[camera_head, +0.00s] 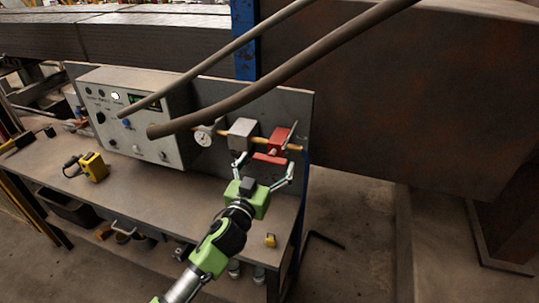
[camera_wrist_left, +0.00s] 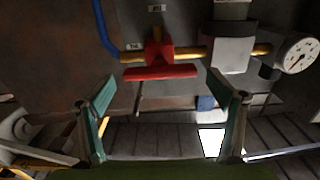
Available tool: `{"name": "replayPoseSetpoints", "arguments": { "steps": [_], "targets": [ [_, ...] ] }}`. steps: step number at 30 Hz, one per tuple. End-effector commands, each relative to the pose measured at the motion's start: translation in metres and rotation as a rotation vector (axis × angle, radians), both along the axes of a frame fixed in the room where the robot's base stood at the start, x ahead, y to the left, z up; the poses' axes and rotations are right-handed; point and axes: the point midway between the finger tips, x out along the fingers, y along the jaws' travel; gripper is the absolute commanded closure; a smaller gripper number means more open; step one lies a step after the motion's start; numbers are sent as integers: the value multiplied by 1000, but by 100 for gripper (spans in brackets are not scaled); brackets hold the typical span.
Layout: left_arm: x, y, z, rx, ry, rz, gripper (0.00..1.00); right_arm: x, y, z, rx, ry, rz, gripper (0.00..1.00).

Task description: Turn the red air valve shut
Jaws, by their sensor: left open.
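The red air valve (camera_head: 278,140) sits on a yellow pipe at the right end of the bench's back panel. Its red bar handle (camera_head: 270,159) lies across the front, roughly in line with the pipe. In the left wrist view the red valve body (camera_wrist_left: 157,52) and its level handle (camera_wrist_left: 160,72) are ahead of the fingers. My left gripper (camera_head: 264,164) is open, with its fingers spread to either side of the handle in the head view. In the left wrist view my left gripper (camera_wrist_left: 160,88) shows nothing between its fingers; contact cannot be made out. My right gripper is not seen.
A grey block (camera_head: 242,134) and a pressure gauge (camera_head: 203,137) sit left of the valve on the pipe. A control box (camera_head: 140,120) stands further left, with two thick hoses (camera_head: 270,85) crossing above. A yellow device (camera_head: 94,167) lies on the bench (camera_head: 150,200).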

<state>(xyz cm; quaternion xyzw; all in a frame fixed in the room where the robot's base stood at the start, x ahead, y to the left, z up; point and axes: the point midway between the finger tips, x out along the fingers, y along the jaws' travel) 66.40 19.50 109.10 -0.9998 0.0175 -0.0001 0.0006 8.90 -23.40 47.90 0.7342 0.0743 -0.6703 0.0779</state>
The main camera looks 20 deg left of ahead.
Motion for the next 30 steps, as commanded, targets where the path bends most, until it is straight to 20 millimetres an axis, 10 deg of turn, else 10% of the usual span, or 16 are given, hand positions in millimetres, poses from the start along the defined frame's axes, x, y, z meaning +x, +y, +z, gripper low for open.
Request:
{"name": "replayPoseSetpoints", "arguments": {
  "steps": [17, 21, 30],
  "targets": [
    [24, -1, -1, -1, 1, 0, 14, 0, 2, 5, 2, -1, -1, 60],
    [24, -1, -1, -1, 1, 0, 50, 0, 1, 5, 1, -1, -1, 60],
    [24, -1, -1, 12, 1, 0, 53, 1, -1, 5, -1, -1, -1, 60]
  ]
}}
